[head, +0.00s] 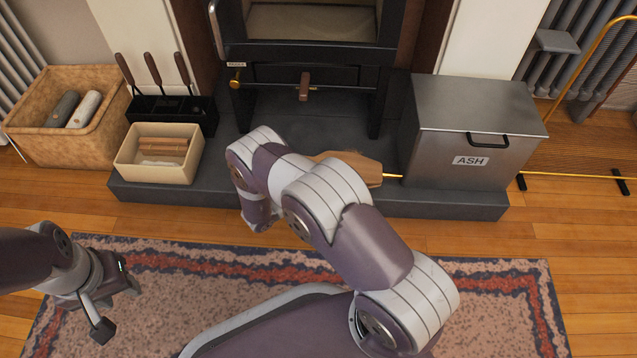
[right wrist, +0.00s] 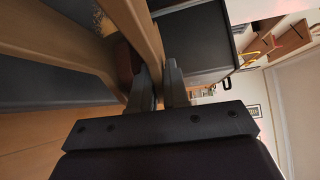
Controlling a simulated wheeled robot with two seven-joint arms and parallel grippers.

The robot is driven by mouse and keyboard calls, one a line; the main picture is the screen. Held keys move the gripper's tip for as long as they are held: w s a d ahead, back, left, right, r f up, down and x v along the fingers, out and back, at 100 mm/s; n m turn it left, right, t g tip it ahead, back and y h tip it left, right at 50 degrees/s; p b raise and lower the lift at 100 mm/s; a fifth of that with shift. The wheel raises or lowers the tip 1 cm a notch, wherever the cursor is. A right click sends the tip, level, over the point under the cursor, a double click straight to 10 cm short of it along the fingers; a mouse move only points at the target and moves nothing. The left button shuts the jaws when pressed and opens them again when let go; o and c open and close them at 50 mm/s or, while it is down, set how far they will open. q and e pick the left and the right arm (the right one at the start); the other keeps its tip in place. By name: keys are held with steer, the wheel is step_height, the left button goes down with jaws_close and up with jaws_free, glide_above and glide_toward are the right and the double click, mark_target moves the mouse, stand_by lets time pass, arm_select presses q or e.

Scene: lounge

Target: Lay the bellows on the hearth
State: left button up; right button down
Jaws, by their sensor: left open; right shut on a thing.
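The bellows (head: 352,163) have tan wooden boards and a brass nozzle pointing right. In the head view they are over the dark slate hearth (head: 218,172), largely hidden behind my right arm. I cannot tell whether they touch the slab. My right gripper (right wrist: 160,82) is hidden in the head view. In the right wrist view it is shut on the bellows, whose wooden boards (right wrist: 138,28) run close past the fingers. My left gripper (head: 112,305) is open and empty above the rug at the lower left.
A grey ash box (head: 430,140) stands on the hearth's right. A cream box (head: 130,165) of sticks and a black tool stand (head: 205,118) are on its left. A stove (head: 318,52) rises behind; a patterned rug (head: 180,290) lies in front.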

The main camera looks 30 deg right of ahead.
steer(key=w+f, duration=0.1)
steer(key=w+f+b, duration=0.1)
steer(key=w, duration=0.1)
steer(key=shift+d, duration=0.35)
steer(key=shift+w+f+b, duration=0.1)
steer(key=shift+f+b, duration=0.2)
steer(key=shift+b, duration=0.2)
step_height(320, 180, down, 4)
steer(key=b, duration=0.3)
steer(key=shift+r, duration=0.4)
steer(key=c, duration=1.4)
jaws_free()
steer(key=shift+f, duration=0.15)
arm_select(q)
step_height(320, 180, down, 6)
steer(key=shift+f, duration=0.25)
arm_select(e)
steer(key=shift+o, duration=1.4)
